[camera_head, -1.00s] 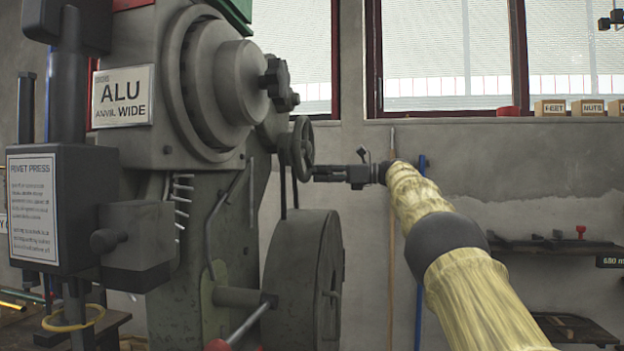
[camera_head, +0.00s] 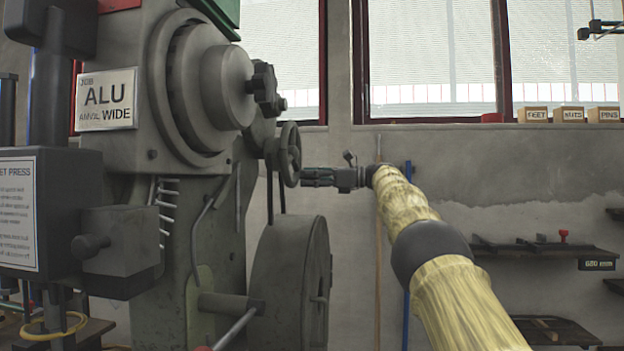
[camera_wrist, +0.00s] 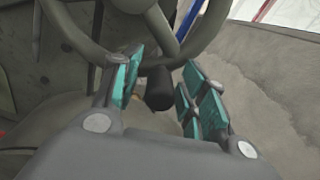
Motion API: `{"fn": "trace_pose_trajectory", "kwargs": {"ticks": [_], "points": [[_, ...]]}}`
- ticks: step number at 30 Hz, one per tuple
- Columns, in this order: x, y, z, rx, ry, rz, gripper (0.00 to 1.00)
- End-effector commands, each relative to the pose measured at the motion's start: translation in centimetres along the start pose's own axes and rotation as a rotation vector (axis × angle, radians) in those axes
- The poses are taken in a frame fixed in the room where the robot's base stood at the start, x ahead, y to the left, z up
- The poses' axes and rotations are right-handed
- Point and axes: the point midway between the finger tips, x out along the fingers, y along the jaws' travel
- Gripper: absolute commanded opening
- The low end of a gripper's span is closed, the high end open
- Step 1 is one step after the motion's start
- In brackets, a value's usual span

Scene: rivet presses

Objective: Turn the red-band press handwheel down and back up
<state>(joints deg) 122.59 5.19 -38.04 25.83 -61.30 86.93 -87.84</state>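The grey handwheel (camera_head: 289,154) stands on the right side of a large grey-green press. It also fills the top of the wrist view, where its rim and spokes (camera_wrist: 102,55) show. A dark knob (camera_wrist: 158,88) at the wheel's rim sits between the teal-padded fingers of my gripper (camera_wrist: 160,95). The fingers are apart, with gaps visible beside the knob; I cannot tell whether either touches it. In the head view my gripper (camera_head: 312,176) is just right of the wheel's lower edge. A red patch (camera_head: 118,4) shows at the top of the press.
The press carries an "ALU" sign (camera_head: 106,98). A large dark drum (camera_head: 290,285) stands below the wheel. A blue pole (camera_head: 407,260) leans on the wall behind my arm. Shelves (camera_head: 545,250) are at the right, and labelled boxes (camera_head: 568,115) line the sill.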

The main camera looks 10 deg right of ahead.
Motion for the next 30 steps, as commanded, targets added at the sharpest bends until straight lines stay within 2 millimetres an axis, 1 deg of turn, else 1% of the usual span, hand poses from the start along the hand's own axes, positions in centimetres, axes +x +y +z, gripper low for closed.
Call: {"fn": "trace_pose_trajectory", "kwargs": {"ticks": [7,11,14,24,30], "points": [[-0.2,0.0,0.0,0.000,0.000,0.000,0.42],[-1.3,-0.1,0.0,0.000,0.000,-0.002,0.42],[-2.8,0.0,0.0,0.001,0.000,-0.002,0.42],[-8.9,0.0,0.0,0.000,0.000,-0.002,0.42],[-11.3,0.1,0.0,0.001,-0.001,-0.001,0.42]]}}
